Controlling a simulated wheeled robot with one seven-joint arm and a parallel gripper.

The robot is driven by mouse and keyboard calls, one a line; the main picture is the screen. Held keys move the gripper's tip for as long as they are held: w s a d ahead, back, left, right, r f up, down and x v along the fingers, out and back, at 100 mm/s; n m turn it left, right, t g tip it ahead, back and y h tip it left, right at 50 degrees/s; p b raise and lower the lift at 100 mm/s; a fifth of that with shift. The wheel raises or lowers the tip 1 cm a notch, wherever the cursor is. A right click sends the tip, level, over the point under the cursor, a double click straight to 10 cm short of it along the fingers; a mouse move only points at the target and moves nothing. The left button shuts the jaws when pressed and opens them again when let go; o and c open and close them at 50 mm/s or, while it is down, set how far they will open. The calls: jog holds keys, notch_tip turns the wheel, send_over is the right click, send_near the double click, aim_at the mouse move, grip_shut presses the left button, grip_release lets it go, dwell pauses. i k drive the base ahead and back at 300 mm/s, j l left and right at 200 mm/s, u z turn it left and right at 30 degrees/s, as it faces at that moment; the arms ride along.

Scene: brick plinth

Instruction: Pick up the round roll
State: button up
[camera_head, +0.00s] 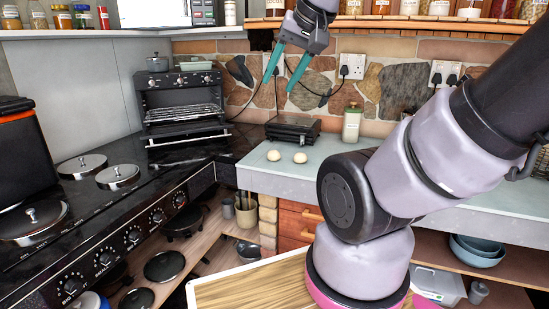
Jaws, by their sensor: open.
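Two small round cream-coloured rolls lie on the pale counter in the head view. The left roll (274,155) and the right roll (300,158) sit close together with a small gap between them. My gripper (281,89) hangs above and behind them in the picture, near the stone wall. Its two teal fingers point down and are spread apart with nothing between them. It is well clear of both rolls.
A black grill press (293,128) and a jar with a green lid (351,124) stand behind the rolls. A toaster oven (183,105) and a black stove (100,215) are at left. The counter (262,178) in front of the rolls is clear. A shelf of jars (420,22) runs above.

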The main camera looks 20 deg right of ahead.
aim_at(273, 156)
jog(key=i+j+z, duration=0.15)
jog(key=z, duration=0.3)
jog(key=i+j+z, duration=0.1)
jog(key=j+z, duration=0.65)
jog(key=z, duration=0.2)
jog(key=i, duration=0.05)
